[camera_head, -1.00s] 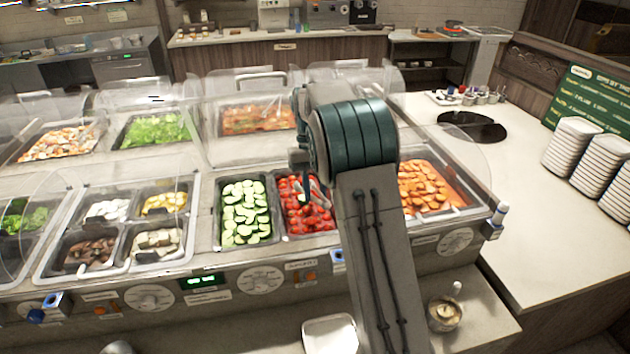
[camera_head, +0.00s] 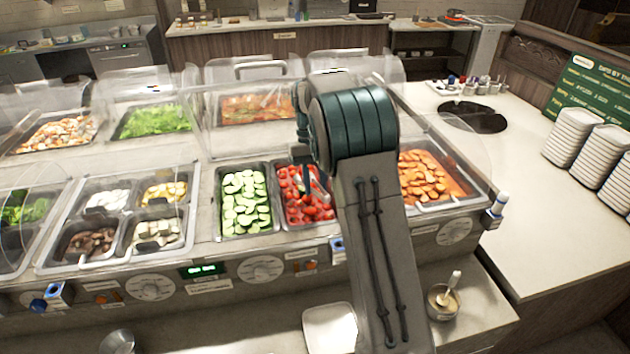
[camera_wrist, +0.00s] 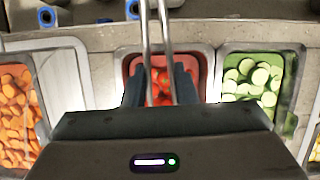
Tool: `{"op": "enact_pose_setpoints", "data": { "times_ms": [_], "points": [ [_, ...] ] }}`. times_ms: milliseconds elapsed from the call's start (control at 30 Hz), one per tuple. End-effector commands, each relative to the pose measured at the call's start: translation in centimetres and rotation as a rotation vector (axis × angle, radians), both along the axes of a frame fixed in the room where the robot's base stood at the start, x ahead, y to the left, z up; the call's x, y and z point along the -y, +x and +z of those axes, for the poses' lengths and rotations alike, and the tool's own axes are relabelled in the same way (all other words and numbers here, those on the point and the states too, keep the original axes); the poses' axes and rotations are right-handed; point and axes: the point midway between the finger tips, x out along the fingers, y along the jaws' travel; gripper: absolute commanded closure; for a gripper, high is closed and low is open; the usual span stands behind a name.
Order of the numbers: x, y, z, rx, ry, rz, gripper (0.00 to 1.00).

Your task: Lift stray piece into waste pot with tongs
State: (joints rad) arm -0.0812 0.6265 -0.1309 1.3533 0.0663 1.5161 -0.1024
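My gripper (camera_wrist: 160,88) is above the front tomato well (camera_wrist: 202,60), its two dark fingers pointing down with a gap between them. The tongs (camera_wrist: 158,35) show as two thin metal arms running from the picture's top edge to between the fingers. I cannot tell whether the fingers press on them. In the head view part of the tongs (camera_head: 319,188) shows over the red tomatoes, the rest hidden behind my arm. I cannot pick out a stray piece. A metal pot (camera_head: 118,342) stands at the bottom left; I cannot tell if it is the waste pot.
A cucumber well (camera_head: 244,205) lies left of the tomatoes, a carrot well (camera_head: 425,180) right. Clear guards (camera_head: 450,150) rise around the wells. On the front ledge are a white tray (camera_head: 330,328) and a small pot (camera_head: 442,303) with a utensil. The right counter has plate stacks (camera_head: 573,137).

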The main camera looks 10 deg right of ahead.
Motion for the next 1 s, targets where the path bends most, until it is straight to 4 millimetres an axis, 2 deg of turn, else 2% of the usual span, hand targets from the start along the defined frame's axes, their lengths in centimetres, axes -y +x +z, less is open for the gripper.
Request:
{"op": "enact_pose_setpoints", "data": {
  "times_ms": [267, 733, 1000],
  "points": [
    [0.0, 0.0, -0.1, 0.0, 0.0, 0.0, 0.78],
    [0.0, 0.0, -1.7, 0.0, 0.0, -0.001, 0.78],
    [0.0, 0.0, -1.8, 0.0, 0.0, -0.001, 0.78]
  ]
}}
